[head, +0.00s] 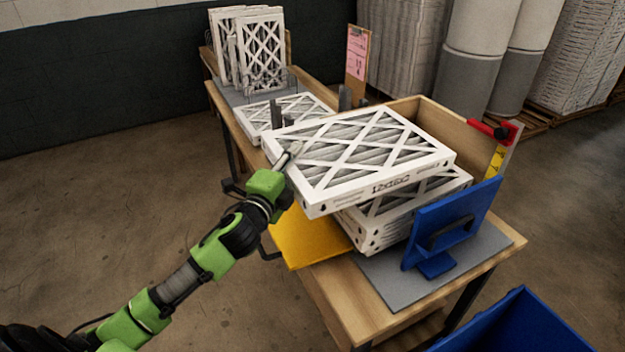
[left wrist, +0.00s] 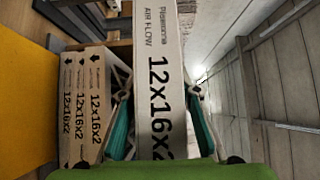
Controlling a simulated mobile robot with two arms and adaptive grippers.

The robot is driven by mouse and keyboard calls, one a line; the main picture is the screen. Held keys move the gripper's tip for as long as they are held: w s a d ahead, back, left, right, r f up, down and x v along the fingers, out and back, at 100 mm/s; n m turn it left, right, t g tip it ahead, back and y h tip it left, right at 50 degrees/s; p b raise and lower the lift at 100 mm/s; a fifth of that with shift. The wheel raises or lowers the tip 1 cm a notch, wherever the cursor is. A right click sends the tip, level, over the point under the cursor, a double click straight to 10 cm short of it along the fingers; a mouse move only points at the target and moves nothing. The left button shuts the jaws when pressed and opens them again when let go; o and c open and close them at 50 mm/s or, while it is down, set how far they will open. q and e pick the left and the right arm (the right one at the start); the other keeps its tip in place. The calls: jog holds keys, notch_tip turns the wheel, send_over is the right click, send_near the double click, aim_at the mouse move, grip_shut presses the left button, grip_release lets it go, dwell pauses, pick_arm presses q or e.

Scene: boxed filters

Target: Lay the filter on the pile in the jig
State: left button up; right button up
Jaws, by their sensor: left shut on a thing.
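My left gripper (head: 290,158) is shut on the near left edge of a white-framed pleated filter (head: 375,150). The filter is held roughly flat above the pile (head: 385,222), covering most of it. In the left wrist view, the held filter's edge (left wrist: 165,75), printed 12x16x2, is between the teal fingers; a gap separates it from the pile's three filter edges (left wrist: 85,110). The pile stands in the jig, with a wooden back wall (head: 460,128), a blue upright plate with a black handle (head: 440,228) and a yellow plate (head: 308,240) at the left. My right gripper is not in view.
Behind, upright filters (head: 258,50) stand in a rack, with another filter (head: 285,112) lying flat before them. A pink clipboard (head: 357,52) stands at the back. A red clamp-like part (head: 490,130) is right of the jig. A blue bin (head: 515,325) is at the lower right.

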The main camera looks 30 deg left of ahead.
pick_arm(q)
jog(key=w+d+f, duration=0.2)
jog(key=w+f, duration=0.1)
jog(key=f, duration=0.5)
jog(key=shift+d+f, duration=0.2)
jog(key=shift+d, duration=0.15)
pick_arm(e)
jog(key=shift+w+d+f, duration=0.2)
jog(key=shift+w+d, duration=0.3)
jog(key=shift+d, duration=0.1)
pick_arm(q)
jog(key=o, duration=1.2)
jog(key=shift+f, duration=0.1)
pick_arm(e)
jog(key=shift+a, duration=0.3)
pick_arm(q)
jog(key=shift+s, duration=0.1)
